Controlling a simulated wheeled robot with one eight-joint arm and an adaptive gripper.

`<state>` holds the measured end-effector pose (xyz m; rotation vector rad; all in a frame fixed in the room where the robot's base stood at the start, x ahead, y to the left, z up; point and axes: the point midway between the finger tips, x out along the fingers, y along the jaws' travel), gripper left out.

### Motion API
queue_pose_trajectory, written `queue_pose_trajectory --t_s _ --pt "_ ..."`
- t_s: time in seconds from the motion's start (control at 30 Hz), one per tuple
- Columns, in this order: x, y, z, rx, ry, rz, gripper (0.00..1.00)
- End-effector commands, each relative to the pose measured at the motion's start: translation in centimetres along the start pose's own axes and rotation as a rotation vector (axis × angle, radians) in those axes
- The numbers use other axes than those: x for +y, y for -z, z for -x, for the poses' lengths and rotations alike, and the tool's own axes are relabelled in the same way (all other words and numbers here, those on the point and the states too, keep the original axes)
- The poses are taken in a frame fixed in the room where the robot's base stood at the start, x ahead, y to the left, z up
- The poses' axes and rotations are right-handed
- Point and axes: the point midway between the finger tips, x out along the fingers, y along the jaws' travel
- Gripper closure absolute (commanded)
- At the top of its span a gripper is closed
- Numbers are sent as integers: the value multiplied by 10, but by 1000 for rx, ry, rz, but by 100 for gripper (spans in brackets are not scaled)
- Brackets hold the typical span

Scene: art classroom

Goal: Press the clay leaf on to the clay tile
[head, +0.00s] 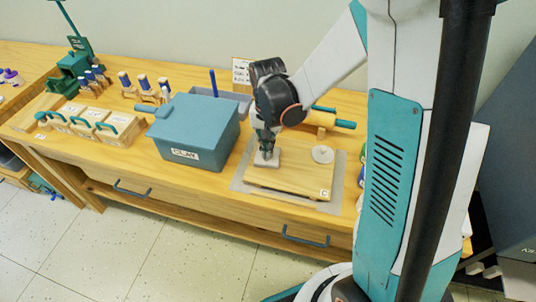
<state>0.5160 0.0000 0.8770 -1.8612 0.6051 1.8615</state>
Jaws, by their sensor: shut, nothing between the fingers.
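My gripper (265,153) points down, shut, with its fingertips at a small pale grey slab (272,162), which looks like the clay tile. The slab lies at the left part of a wooden board (290,180) marked C. The fingertips look to be on or just above the slab; I cannot tell if they touch. The clay leaf cannot be made out; the fingers cover part of the slab's top. A round pale disc (322,154) lies apart, at the board's right.
The board rests on a grey mat (239,186). A blue-grey box labelled CLAY (195,135) stands close to the left. A rolling pin (330,119) with teal handles lies behind the board. Wooden boxes and upright tools stand farther left.

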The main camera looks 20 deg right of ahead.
Motion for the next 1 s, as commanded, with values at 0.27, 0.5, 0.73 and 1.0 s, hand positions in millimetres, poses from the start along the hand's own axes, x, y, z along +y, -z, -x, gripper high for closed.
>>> queue_pose_trajectory --t_s 0.27,0.5,0.73,1.0 --pt "0 0 -2 0 0 0 100" --pt "0 0 -2 0 0 0 100" --pt "0 0 15 0 0 0 100" --pt "0 0 40 0 0 0 100"
